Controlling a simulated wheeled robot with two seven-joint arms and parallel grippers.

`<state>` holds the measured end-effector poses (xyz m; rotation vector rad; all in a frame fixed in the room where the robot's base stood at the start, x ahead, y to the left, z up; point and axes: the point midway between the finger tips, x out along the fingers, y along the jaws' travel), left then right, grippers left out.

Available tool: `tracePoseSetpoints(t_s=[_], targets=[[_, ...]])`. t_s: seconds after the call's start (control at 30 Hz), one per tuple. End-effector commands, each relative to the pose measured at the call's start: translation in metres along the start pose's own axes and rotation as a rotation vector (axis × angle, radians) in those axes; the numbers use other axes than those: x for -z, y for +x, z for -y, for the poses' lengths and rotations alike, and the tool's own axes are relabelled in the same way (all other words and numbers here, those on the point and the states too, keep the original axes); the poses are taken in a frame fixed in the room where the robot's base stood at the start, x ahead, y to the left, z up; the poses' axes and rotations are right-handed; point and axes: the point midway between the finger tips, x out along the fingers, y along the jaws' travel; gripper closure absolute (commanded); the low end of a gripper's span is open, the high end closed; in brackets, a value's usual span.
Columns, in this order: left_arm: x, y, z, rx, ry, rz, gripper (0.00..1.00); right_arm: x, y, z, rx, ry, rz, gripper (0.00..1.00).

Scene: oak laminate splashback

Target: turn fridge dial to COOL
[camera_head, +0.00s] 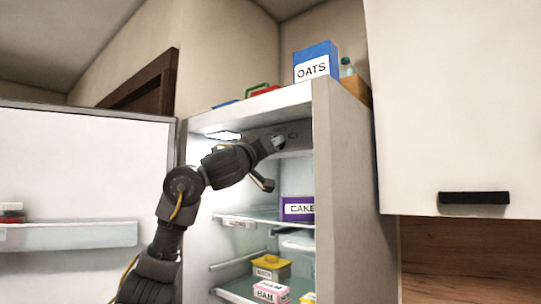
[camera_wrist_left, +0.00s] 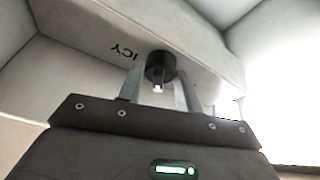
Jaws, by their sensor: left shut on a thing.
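The fridge dial (camera_wrist_left: 160,63) is a round black knob with a small white mark, set in a grey panel (camera_wrist_left: 85,62) inside the top of the fridge. In the left wrist view the word ICY (camera_wrist_left: 125,48) shows upside down to the left of the dial; no COOL label can be made out. My left gripper (camera_wrist_left: 158,78) has its fingers on both sides of the dial and is shut on it. In the head view my left gripper (camera_head: 277,143) reaches in at the panel and hides most of the dial. My right gripper is not in view.
The fridge door (camera_head: 85,165) stands open at the left. Shelves below hold a purple CAKE box (camera_head: 298,208), a yellow-lidded container (camera_head: 271,268) and a HAM pack (camera_head: 270,291). A blue OATS box (camera_head: 316,63) stands on top. A white cabinet (camera_head: 450,100) is at the right.

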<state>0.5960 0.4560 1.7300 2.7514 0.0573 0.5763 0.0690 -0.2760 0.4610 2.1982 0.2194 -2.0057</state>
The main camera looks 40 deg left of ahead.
Motion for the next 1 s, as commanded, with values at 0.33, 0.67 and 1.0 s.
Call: tracePoseSetpoints(t_s=[0.33,0.67,1.0], targets=[[-0.005,-0.001,-0.004,0.122,-0.302,-0.012,0.88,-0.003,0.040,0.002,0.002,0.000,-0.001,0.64],[-0.001,0.000,-0.006,0.220,-0.522,-0.025,0.88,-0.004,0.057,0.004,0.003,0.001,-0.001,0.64],[0.001,0.001,-0.006,0.270,-0.633,-0.033,0.88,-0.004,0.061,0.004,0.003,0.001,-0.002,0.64]])
